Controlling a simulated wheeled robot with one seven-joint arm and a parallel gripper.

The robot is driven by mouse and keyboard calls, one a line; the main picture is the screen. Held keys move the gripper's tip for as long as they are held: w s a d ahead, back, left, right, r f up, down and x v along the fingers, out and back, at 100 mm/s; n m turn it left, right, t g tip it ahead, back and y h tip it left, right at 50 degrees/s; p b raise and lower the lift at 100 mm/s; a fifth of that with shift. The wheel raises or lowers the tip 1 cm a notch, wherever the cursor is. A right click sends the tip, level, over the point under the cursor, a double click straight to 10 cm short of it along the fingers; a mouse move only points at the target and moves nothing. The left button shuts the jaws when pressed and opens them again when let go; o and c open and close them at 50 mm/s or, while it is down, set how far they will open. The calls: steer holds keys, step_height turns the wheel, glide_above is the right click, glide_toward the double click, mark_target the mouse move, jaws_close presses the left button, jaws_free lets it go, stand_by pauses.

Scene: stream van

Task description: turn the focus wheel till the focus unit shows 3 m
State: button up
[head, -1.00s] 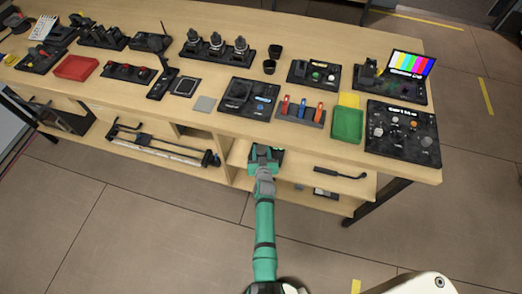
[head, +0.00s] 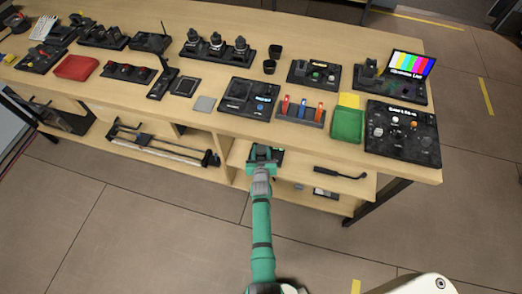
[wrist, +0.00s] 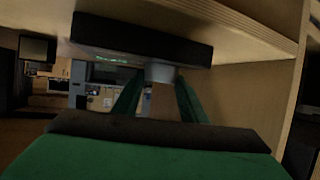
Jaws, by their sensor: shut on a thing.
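My gripper (head: 263,153) reaches in at the front of the bench, below the top, by the lower shelf. In the wrist view its two green fingers (wrist: 158,96) are closed on a short grey cylinder, which looks like the focus wheel (wrist: 160,72). The wheel sits at the edge of a dark box that looks like the focus unit (wrist: 140,38). Faint greenish lettering (wrist: 113,60) shows on the unit, too small and slanted to read. In the head view the unit is mostly hidden behind my gripper.
The bench top (wrist: 240,25) hangs over the unit, and an upright wooden panel (wrist: 270,95) stands to its right in the wrist view. A dark handle-like tool (head: 340,173) lies on the lower shelf. The floor (head: 160,225) in front is clear.

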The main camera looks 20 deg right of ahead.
steer(key=shift+s+f, duration=0.1)
steer(key=shift+s, duration=0.05)
steer(key=o, duration=1.1)
steer(key=shift+c, duration=0.2)
steer(key=v, duration=1)
steer(key=shift+s+a+r, duration=0.15)
steer(key=shift+s+r, duration=0.1)
steer(key=shift+s, duration=0.05)
steer(key=shift+w, duration=0.1)
